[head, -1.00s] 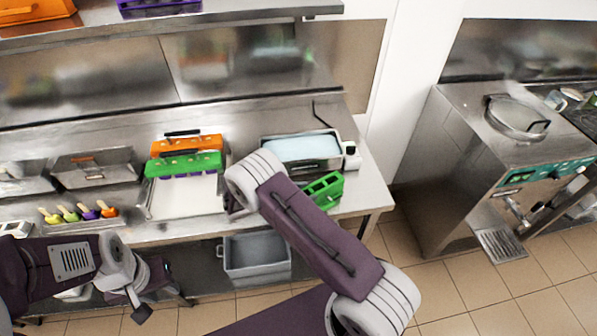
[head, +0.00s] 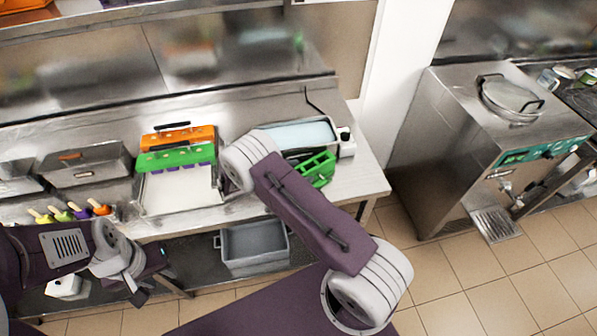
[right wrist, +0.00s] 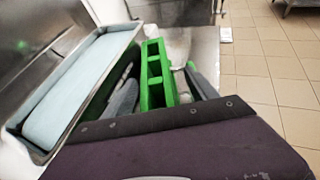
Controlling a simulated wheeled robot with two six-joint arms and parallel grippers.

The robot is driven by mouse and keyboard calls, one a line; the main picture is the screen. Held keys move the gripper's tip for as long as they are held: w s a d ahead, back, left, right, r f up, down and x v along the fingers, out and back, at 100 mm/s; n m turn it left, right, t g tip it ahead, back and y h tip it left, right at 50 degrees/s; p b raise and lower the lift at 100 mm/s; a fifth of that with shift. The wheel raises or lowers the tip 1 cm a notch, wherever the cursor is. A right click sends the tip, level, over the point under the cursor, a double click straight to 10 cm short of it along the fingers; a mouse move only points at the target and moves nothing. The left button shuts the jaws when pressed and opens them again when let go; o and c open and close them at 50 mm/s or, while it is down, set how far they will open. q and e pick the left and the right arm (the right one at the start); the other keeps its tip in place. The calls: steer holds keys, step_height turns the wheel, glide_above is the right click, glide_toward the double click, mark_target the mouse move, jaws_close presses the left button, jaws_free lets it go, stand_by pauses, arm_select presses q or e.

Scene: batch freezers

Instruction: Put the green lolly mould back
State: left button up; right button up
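A green lolly mould (head: 317,169), an open frame with slots, is on the steel counter just in front of the bath of pale blue liquid. In the right wrist view the mould (right wrist: 156,75) is between the grey fingers of my right gripper (right wrist: 158,88). Whether the fingers press on it is unclear. In the head view my right arm hides that gripper. Another green piece (head: 176,157) with purple parts below it lies at the back of a white-bottomed tray (head: 180,192). My left gripper (head: 137,288) hangs low at the left, away from both; its fingers are too small to read.
The bath (head: 300,134) is close behind the mould. An orange mould (head: 178,138) is behind the tray. Colored lollies (head: 70,212) are at the counter's left. A grey bin (head: 254,248) is below the counter. A batch freezer (head: 470,150) stands right. The counter's right end is clear.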

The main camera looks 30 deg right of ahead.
steer(key=shift+w+f, duration=0.15)
steer(key=shift+w, duration=0.15)
steer(key=shift+w+a, duration=0.2)
steer(key=shift+a, duration=0.05)
steer(key=s+b+v, duration=0.1)
steer(key=b+v, duration=0.3)
steer(key=v, duration=0.7)
arm_select(q)
steer(key=shift+w+f+b, duration=0.15)
steer(key=shift+f+b, duration=0.2)
steer(key=shift+f, duration=1.05)
steer(key=shift+w+f+b, duration=0.1)
steer(key=shift+f+b, duration=0.25)
steer(key=shift+f, duration=1.05)
arm_select(e)
steer(key=s+d+m+g+y, duration=0.1)
steer(key=s+m+y, duration=1.2)
steer(key=s+m, duration=0.4)
steer(key=shift+d+m, duration=0.35)
steer(key=shift+m, duration=1.15)
